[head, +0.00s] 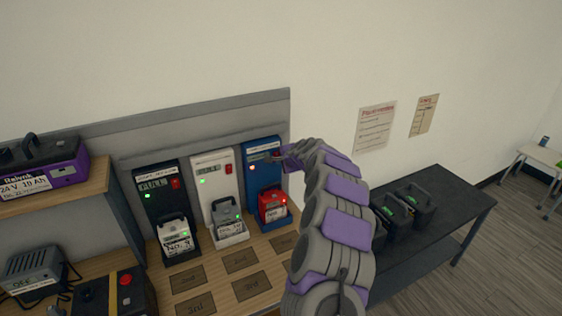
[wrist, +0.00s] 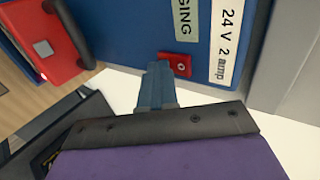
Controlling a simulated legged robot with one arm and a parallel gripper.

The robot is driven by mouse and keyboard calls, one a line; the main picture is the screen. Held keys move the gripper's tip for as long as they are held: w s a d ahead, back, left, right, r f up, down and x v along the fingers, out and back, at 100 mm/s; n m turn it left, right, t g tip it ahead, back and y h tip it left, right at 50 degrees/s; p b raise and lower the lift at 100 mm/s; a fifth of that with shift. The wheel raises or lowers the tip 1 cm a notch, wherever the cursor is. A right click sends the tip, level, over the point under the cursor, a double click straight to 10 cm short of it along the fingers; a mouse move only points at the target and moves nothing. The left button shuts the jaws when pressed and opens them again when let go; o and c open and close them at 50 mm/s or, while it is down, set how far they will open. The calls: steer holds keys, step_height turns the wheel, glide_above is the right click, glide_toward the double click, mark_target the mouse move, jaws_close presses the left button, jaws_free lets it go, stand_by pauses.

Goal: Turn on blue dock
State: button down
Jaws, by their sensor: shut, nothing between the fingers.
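The blue dock (head: 258,184) stands upright at the right end of a row of three docks, with a red battery (head: 272,207) seated at its foot. A small red light shows on the dock's face, and another on the battery. My gripper (head: 281,155) is at the dock's upper right face and hides part of it. In the wrist view, the shut, empty fingers (wrist: 158,72) point at the blue face (wrist: 130,28), just beside a small red switch (wrist: 179,64). I cannot tell whether they touch it. The red battery (wrist: 60,45) also shows at the left there.
A white dock (head: 211,165) and a black dock (head: 154,202), both with green lights and batteries, stand to the left. A shelf with a purple charger (head: 45,172) is far left. A dark table (head: 450,205) with black batteries stands right. Two notices hang on the wall.

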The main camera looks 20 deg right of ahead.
stand_by(0.3)
steer(key=shift+a+r+p, duration=0.1)
steer(key=shift+r+p, duration=0.6)
steer(key=shift+r, duration=0.15)
steer(key=s+f+p+v, duration=0.1)
steer(key=p+v, duration=0.1)
steer(key=v, duration=1.1)
steer(key=shift+f, duration=0.2)
steer(key=shift+s, duration=0.15)
